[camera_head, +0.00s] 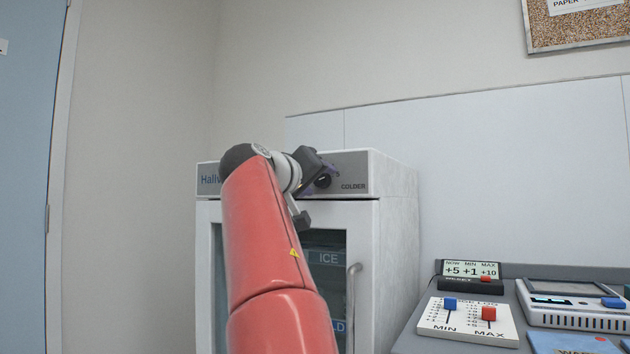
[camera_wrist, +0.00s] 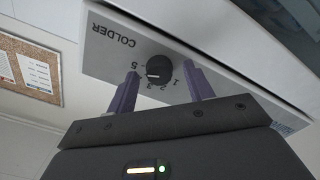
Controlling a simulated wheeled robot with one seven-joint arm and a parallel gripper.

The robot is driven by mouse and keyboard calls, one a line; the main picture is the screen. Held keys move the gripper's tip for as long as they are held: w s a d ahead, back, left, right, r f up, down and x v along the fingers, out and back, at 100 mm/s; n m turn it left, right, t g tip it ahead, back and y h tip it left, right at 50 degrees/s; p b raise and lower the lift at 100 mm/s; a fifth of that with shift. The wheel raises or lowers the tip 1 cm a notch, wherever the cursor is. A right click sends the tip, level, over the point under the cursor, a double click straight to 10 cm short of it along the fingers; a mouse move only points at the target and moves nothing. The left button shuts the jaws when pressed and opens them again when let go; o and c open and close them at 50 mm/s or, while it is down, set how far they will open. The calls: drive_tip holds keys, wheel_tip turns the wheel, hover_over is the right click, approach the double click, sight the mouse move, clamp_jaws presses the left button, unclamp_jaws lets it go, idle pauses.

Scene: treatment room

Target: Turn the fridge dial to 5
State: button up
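The fridge (camera_head: 400,230) is a white cabinet with a glass door and a grey top panel marked COLDER. Its small black dial (camera_wrist: 159,70) shows upside down in the wrist view, beside the numbers 1, 2, 3 and 5; the 4 is not visible, apparently behind a finger. A white mark on the dial points left, between 3 and 5; its exact setting is unclear. The dial also shows in the head view (camera_head: 323,181). My gripper (camera_wrist: 160,72) is open, its two purple fingers on either side of the dial with gaps visible. I cannot tell how deep they reach.
The fridge door has a vertical handle (camera_head: 352,300). On the right a grey counter holds a small display (camera_head: 470,270), a slider panel (camera_head: 468,320) marked MIN and MAX, and a white device (camera_head: 575,305). A cork board (camera_head: 577,25) hangs on the wall.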

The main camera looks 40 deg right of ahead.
drive_tip(key=b+v, duration=0.2)
drive_tip(key=v, duration=0.6)
idle(0.5)
drive_tip(key=s+a+f+n+t+y+p, duration=0.1)
drive_tip(key=a+f+n+y, duration=0.3)
drive_tip(key=f, duration=0.7)
drive_tip(key=s+a+f+n+t+y, duration=0.1)
drive_tip(key=a+f+y, duration=0.35)
drive_tip(key=f, duration=0.65)
drive_tip(key=s+a+f+g+y, duration=0.1)
drive_tip(key=s+a+f, duration=0.3)
drive_tip(key=f, duration=0.5)
drive_tip(key=s+a+f+g+y+p, duration=0.1)
drive_tip(key=s+a+f+y, duration=0.3)
drive_tip(key=f, duration=0.5)
drive_tip(key=s+a+f+g+y, duration=0.1)
drive_tip(key=s+a+f+y, duration=0.2)
drive_tip(key=s+a+f, duration=0.2)
wheel_tip(320, 180, down, 5)
drive_tip(key=s, duration=0.2)
drive_tip(key=shift+s+a+n, duration=0.2)
drive_tip(key=shift+s+n, duration=0.1)
